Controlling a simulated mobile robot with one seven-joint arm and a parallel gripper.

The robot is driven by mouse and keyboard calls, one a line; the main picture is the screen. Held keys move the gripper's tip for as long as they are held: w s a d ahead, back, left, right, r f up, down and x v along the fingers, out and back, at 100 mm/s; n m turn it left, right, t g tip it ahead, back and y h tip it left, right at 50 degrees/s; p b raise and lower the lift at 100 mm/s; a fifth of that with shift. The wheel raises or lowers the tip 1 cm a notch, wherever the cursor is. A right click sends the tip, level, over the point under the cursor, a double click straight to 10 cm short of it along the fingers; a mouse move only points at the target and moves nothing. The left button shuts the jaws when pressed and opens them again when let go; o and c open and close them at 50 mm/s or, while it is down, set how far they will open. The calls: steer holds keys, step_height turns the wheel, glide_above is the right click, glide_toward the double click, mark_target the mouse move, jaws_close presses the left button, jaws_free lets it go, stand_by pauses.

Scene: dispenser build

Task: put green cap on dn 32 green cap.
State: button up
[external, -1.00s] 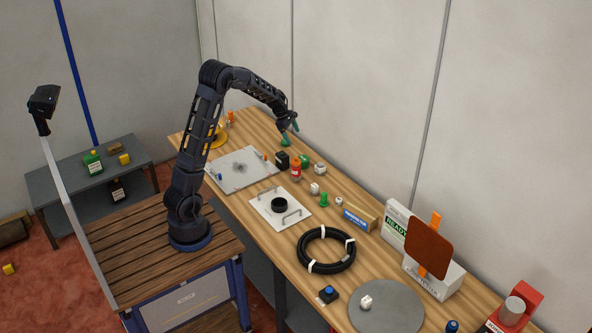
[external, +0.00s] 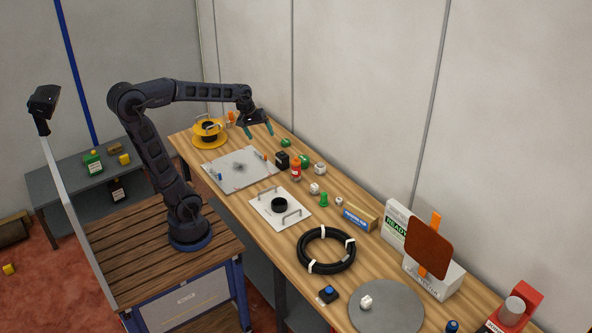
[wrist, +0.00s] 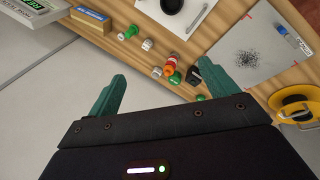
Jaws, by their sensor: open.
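A small green cap (external: 286,142) lies on the bench near its back edge, and it shows in the wrist view (wrist: 200,98). A second round green piece (external: 304,161) sits beside the black block and shows in the wrist view (wrist: 176,77). A taller green piece (external: 323,199) stands farther right along the bench. I cannot tell which one is the DN 32 part. My gripper (external: 259,130) is open and empty, above the bench to the left of the small cap. Its two teal fingers are spread wide.
A black block (external: 282,160), a red-orange bottle (external: 296,172) and white fittings (external: 314,188) crowd near the green pieces. A yellow spool (external: 209,134) and a metal plate (external: 225,172) lie to the left. A black hose coil (external: 327,270) is farther right. The wall closes off the back.

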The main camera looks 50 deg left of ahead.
steer(key=s+d+m+t+y, duration=0.1)
steer(key=s+m, duration=0.7)
steer(key=s, duration=0.8)
steer(key=shift+s+d+y, duration=0.25)
steer(key=shift+d+y, duration=0.25)
steer(key=shift+f, duration=0.1)
